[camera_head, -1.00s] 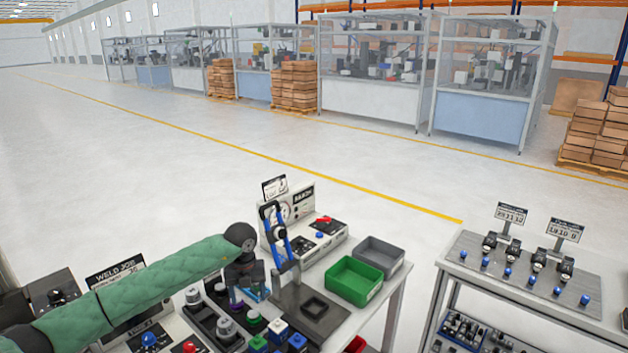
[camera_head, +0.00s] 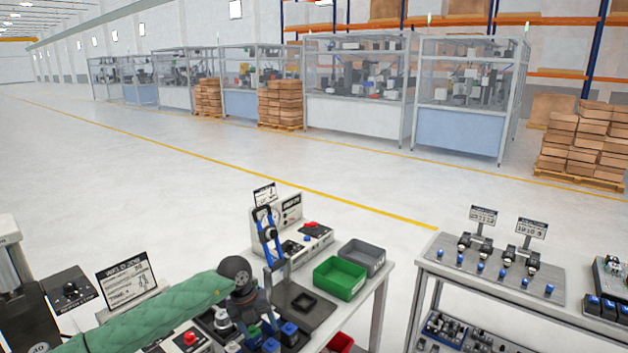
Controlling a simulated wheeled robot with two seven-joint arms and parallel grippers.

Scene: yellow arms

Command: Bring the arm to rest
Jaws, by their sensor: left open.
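My left arm, in a green quilted sleeve, comes in from the lower left of the head view. My left gripper (camera_head: 256,318) is at its end, dark and pointing down over the workbench (camera_head: 372,308). It is open, with its fingertips partly hidden among the parts below. No held object shows. My right gripper is not in view.
A blue-handled press (camera_head: 268,238), a green bin (camera_head: 340,278) and a grey bin (camera_head: 362,257) stand right of my gripper. Blue-topped parts (camera_head: 289,332) sit close below it. A second bench (camera_head: 500,272) stands at the right, with a floor gap between.

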